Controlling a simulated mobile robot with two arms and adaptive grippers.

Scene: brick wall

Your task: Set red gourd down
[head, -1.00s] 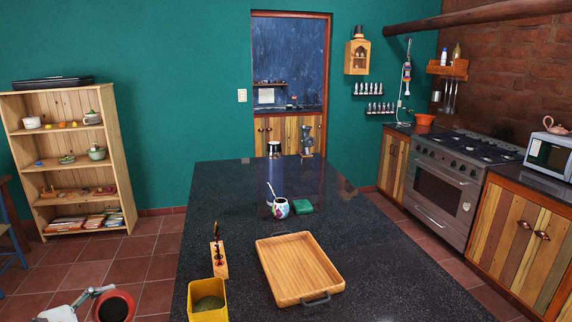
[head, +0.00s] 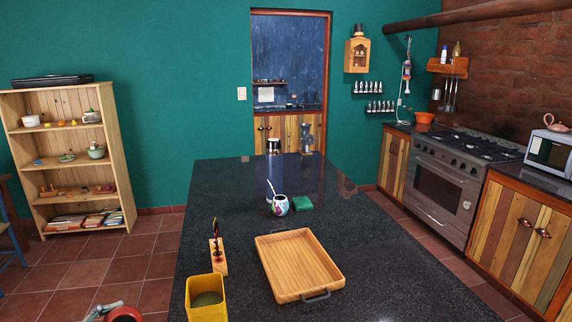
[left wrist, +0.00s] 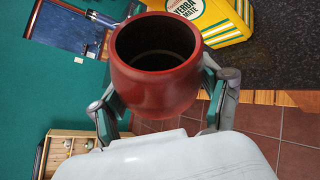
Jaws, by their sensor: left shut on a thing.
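The red gourd (left wrist: 155,85) is a round, dark red cup with a wide open mouth, and its inside looks dark and empty. My left gripper (left wrist: 158,100) is shut on it, with a finger on each side, in the left wrist view. In the head view only the top of the red gourd (head: 124,314) and part of the left gripper (head: 104,309) show at the bottom left edge. They are over the floor side, left of the dark speckled counter (head: 400,265). My right gripper is not in view.
A yellow yerba mate tin (head: 206,297) stands at the counter's near left edge. Behind it is a small wooden holder (head: 218,257). A wooden tray (head: 299,264) lies to the right. The counter's right side is clear.

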